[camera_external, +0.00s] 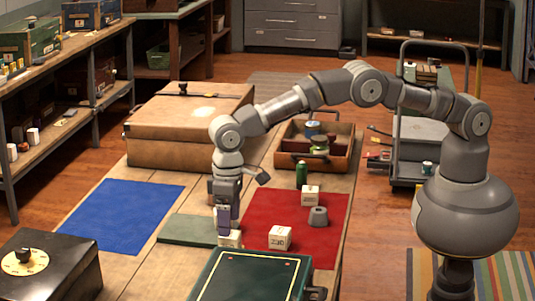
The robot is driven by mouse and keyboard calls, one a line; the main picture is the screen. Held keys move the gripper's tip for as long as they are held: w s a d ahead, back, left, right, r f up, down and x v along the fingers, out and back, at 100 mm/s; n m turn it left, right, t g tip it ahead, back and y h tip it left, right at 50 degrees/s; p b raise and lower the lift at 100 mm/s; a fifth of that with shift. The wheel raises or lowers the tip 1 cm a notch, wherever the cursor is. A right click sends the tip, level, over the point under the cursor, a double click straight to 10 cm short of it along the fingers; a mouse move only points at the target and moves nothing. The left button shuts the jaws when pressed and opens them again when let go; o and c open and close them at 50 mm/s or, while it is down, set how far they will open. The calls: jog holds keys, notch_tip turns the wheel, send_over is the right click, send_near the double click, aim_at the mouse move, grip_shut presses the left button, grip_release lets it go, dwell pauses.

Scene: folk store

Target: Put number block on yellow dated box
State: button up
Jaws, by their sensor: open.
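Three small cream blocks with dark markings are on the table: one (231,240) directly under my gripper, one (280,238) on the red mat, and one (310,196) farther back on that mat. The markings are too small to read surely, so I cannot tell which is the number block. My gripper (229,229) points down with its fingertips at the nearest-left block; whether they touch it is unclear. It is open. A large yellowish-tan box (182,148) with a closed lid stands at the back left of the table; no date is legible on it.
A green bottle (302,174) and a grey tapered piece (318,218) stand on the red mat (262,208). A brown tray (341,165) is behind. A dark green case (257,279) is in front. The blue mat (122,213) is clear.

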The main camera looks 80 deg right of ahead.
jog(key=w+d+r+t+y+p, duration=0.15)
jog(key=d+r, duration=0.45)
jog(key=r, duration=0.7)
jog(key=w+d+r+t, duration=0.1)
jog(key=d+r+t, duration=0.35)
jog(key=r, duration=0.85)
jog(key=w+d+r+t+y, duration=0.1)
jog(key=d+r, duration=0.6)
jog(key=r, duration=0.7)
jog(key=s+d+r+t, duration=0.2)
jog(key=s+d+r, duration=0.3)
jog(key=s+r, duration=0.2)
jog(key=s+d+r+t+h, duration=0.1)
jog(key=s+d+r+t, duration=0.2)
jog(key=s+d+r, duration=0.3)
jog(key=s+d+r+t+h, duration=0.1)
jog(key=s+d+r+t, duration=0.2)
jog(key=r, duration=1)
jog(key=s+d, duration=0.2)
jog(key=s, duration=0.2)
jog(key=shift+s+d, duration=0.3)
